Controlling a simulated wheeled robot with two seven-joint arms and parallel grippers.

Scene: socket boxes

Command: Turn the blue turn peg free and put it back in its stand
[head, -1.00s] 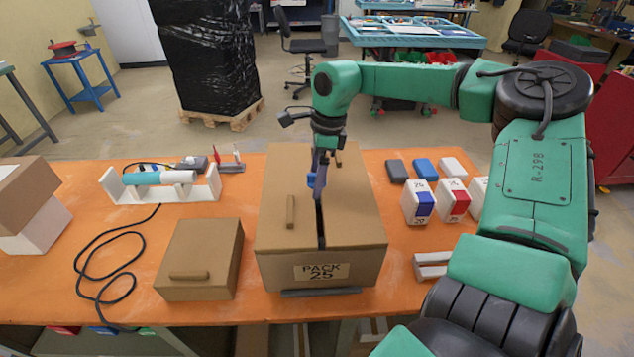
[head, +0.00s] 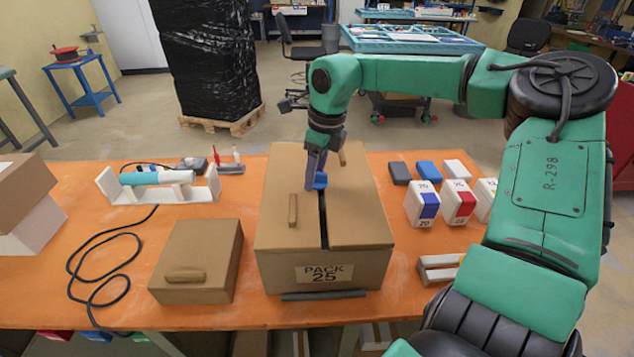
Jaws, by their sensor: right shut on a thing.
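The blue turn peg (head: 321,181) shows as a small blue piece at the top of the brown box marked PACK 25 (head: 285,261), near its dark slot. My right gripper (head: 317,182) points down over the box lid and is shut on the blue peg. The fingers hide part of the peg, and I cannot tell whether its lower end is still in the lid. A small dark stand (head: 231,169) with a red upright piece is at the table's back left; I cannot tell if it is the peg's stand. My left gripper is not in view.
A smaller brown box (head: 197,262) stands left of the big box. A white rack (head: 205,192) holds a cyan tube behind it. A black cable (head: 100,250) lies at left. Several numbered white blocks (head: 421,205) and a white holder (head: 438,268) are at right.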

